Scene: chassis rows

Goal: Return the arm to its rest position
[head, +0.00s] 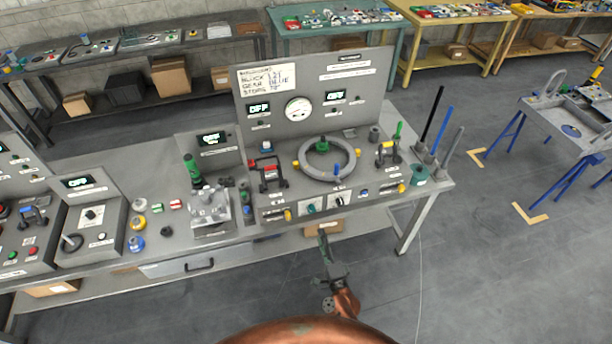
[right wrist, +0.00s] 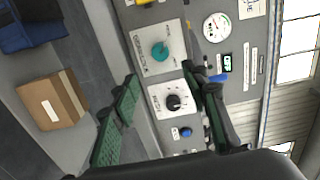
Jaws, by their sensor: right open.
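My right gripper (head: 324,241) hangs in front of the bench's front edge, below the main console, with its copper-coloured arm link behind it. In the right wrist view the two green-padded fingers of the right gripper (right wrist: 160,74) are spread apart with nothing held between them. Beyond them is the console's front face with a teal knob (right wrist: 160,51) and a black knob (right wrist: 174,102). The fingers look clear of the knobs, though the exact gap is hard to judge. My left gripper is not in view.
The steel bench (head: 157,232) carries the main console (head: 318,118) with a grey ring (head: 303,158). A drawer (head: 180,264) and a cardboard box (right wrist: 53,100) sit below the bench top. A blue-legged stand (head: 575,168) is at right. The floor between is open.

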